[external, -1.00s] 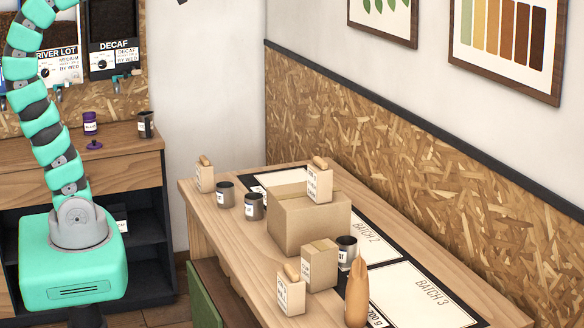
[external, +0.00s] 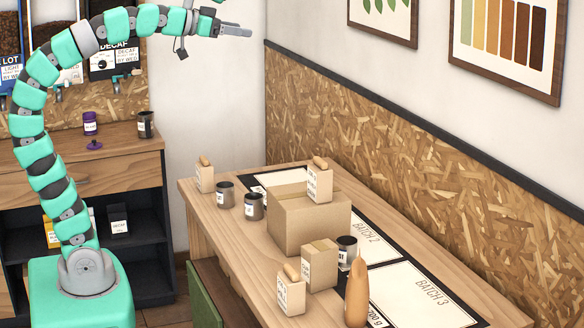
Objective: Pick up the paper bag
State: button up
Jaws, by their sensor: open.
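My gripper (external: 236,31) is open and empty, high at the top of the external view, above and well apart from the table. Several pale paper bags with rolled tops and printed labels show. One paper bag (external: 204,179) stands at the table's far left corner. A third paper bag (external: 291,297) stands near the front edge. I cannot tell which one the task names.
A small carton (external: 320,268) stands in front of the large box. Dark tins (external: 254,208) and a tan bottle-shaped object (external: 357,295) stand around it. A batch mat (external: 425,298) lies on the wooden table (external: 470,295). A green panel (external: 207,301) is at the near side.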

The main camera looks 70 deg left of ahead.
jog(key=shift+f, duration=0.2)
jog(key=w+d+f+m+g+h+b, duration=0.1)
jog(key=w+f+m+g+h+b, duration=0.15)
jog(key=f, duration=0.65)
jog(key=w+f+m+g+h+b, duration=0.1)
jog(key=w+f+m+g+b, duration=0.15)
jog(key=f, duration=0.65)
jog(key=m+g+h+b, duration=1)
jog(key=m+h+b, duration=0.1)
jog(key=m+b, duration=0.2)
send_near(297, 297)
jog(key=shift+f, duration=0.25)
jog(key=shift+r+b+x, duration=0.1)
jog(key=shift+b+x, duration=0.2)
jog(key=shift+x, duration=1.25)
jog(key=shift+r+b+x, duration=0.15)
jog(key=shift+b+x, duration=0.1)
jog(key=shift+x, duration=1.3)
